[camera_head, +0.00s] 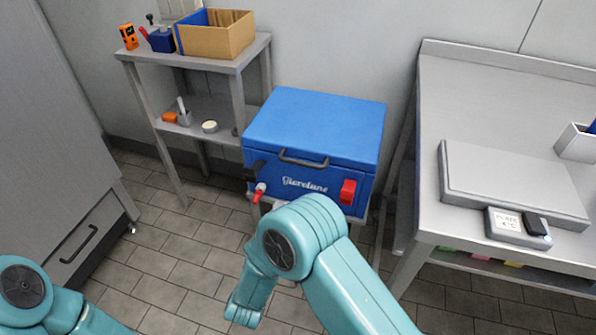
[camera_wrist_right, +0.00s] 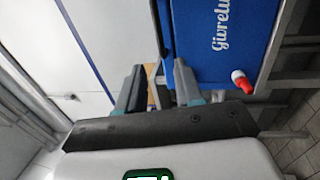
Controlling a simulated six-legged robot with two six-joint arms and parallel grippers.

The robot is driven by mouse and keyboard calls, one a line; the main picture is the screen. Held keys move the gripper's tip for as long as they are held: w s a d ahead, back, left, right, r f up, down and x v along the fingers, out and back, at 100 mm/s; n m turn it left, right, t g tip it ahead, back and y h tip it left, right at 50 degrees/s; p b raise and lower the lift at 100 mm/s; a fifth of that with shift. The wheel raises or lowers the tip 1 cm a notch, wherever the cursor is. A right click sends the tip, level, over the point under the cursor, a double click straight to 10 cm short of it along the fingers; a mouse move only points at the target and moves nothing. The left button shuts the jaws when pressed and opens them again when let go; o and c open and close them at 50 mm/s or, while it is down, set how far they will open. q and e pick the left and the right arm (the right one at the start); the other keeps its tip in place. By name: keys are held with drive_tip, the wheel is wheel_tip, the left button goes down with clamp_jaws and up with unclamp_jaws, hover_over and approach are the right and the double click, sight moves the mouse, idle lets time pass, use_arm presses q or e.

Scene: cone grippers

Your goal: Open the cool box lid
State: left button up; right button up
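The blue cool box (camera_head: 310,184) stands between the shelf unit and the bench, with its flat lid (camera_head: 318,122) shut. A dark handle (camera_head: 303,160) runs along the lid's front edge. A red latch (camera_head: 347,192) is at the right of the front face, and a red and white tap (camera_head: 259,193) at the lower left. The right wrist view shows the box's lettered front (camera_wrist_right: 222,40) close by. My right gripper (camera_wrist_right: 157,75) is open and empty, its fingers beside the box. It is hidden in the head view. My left gripper is out of view.
A grey shelf unit (camera_head: 237,65) at left bears a cardboard box (camera_head: 216,38) and small tools. A steel bench (camera_head: 490,120) at right holds a scale (camera_head: 512,180). A grey cabinet (camera_head: 50,130) stands far left. Tiled floor (camera_head: 170,240) in front is clear.

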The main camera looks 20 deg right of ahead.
sight(297, 164)
drive_tip(key=b+x, duration=0.1)
drive_tip(key=x, duration=1.5)
drive_tip(key=shift+d+r, duration=0.1)
drive_tip(key=shift+r, duration=0.1)
clamp_jaws()
